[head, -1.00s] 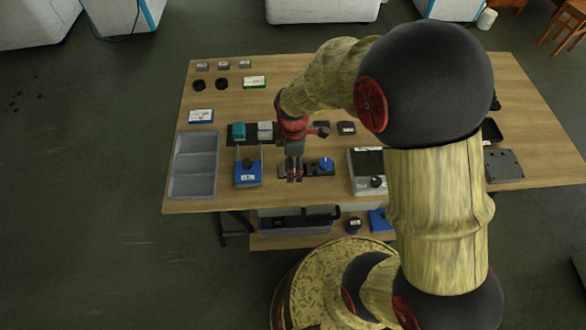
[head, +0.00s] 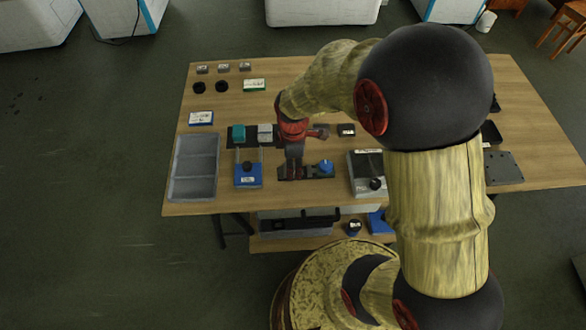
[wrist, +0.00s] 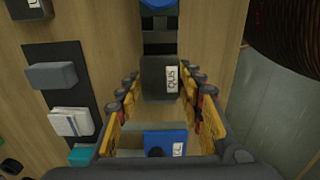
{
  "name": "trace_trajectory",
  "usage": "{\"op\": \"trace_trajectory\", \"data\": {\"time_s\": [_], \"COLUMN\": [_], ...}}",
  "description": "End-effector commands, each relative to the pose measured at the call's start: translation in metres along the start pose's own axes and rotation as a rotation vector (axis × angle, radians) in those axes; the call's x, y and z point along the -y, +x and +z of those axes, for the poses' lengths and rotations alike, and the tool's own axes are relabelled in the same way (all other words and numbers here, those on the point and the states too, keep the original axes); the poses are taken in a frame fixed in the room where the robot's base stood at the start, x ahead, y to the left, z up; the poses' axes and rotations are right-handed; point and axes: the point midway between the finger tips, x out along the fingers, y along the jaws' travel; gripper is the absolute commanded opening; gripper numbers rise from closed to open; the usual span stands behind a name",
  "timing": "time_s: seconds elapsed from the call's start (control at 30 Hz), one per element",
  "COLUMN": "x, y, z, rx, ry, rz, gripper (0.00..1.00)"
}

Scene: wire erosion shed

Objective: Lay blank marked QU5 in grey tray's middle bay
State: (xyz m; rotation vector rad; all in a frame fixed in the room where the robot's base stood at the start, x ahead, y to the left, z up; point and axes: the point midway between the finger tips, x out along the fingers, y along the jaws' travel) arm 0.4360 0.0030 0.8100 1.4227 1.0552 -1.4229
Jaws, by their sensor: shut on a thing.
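The dark blank marked QU5 (wrist: 158,78) is between my gripper's fingers in the wrist view, its white label facing up. My gripper (head: 291,174) is shut on it, at the left end of the dark fixture with a blue knob (head: 326,166). I cannot tell whether the blank still touches the fixture; the fingers hide most of it in the head view. The grey tray (head: 175,170) lies at the table's left front edge. Its three bays, the middle one included, look empty.
A blue device (head: 248,175) stands between tray and gripper. Behind it is a black mat with a teal block (head: 238,132) and a pale block (head: 265,132). A grey box with a dial (head: 366,172) stands right.

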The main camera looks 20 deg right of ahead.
Motion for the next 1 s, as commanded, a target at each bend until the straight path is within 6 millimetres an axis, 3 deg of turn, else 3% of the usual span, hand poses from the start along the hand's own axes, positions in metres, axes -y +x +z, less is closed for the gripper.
{"op": "trace_trajectory", "data": {"time_s": [0.2, 0.67, 0.9, 1.0], "x": [0.0, -0.001, -0.002, 0.014], "y": [0.0, -0.006, -0.037, -0.055], "z": [0.0, 0.0, -0.001, 0.004], "rx": [0.0, -0.001, -0.001, -0.001], "ry": [0.0, 0.0, 0.0, 0.0], "rz": [0.0, 0.002, 0.005, 0.004], "gripper": [0.0, 0.0, 0.0, 0.0]}}
